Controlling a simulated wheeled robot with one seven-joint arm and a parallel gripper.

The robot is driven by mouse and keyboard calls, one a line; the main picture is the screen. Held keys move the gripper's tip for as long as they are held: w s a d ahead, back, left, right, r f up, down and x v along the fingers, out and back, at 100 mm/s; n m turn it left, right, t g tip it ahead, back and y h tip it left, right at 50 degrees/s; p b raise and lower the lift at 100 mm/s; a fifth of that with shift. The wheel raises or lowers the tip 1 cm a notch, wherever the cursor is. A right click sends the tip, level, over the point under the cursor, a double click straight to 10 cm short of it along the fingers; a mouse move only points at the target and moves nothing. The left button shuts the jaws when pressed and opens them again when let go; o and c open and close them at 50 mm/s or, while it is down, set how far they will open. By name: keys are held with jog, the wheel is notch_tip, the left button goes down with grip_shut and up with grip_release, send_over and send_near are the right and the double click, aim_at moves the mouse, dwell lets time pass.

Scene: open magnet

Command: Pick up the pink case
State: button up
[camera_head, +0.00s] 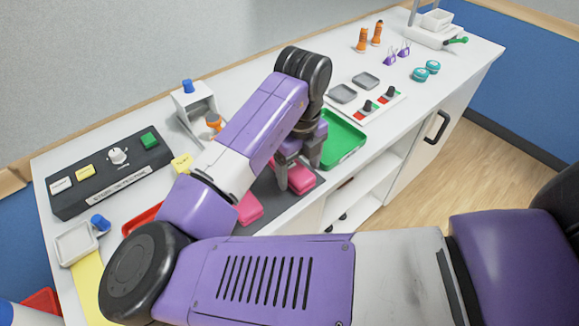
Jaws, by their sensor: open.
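Two pink pieces lie on a dark grey mat (270,189) near the front edge of the counter. One pink case (302,181) is right below my gripper (299,175), partly hidden by its fingers. The other pink piece (249,208) lies to the left and is partly covered by my arm. My gripper points down with its fingers apart, at or just above the right pink case. I cannot tell whether the fingers touch it.
A green tray (356,151) stands close to the right of my gripper. A black control box (108,174) and a white stand (184,104) are at the left. A red tray (139,220) is partly behind my arm. Open shelves lie below the counter's front edge.

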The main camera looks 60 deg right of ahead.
jog(key=shift+f, duration=0.25)
jog(key=c, duration=1.5)
jog(key=shift+r, duration=0.1)
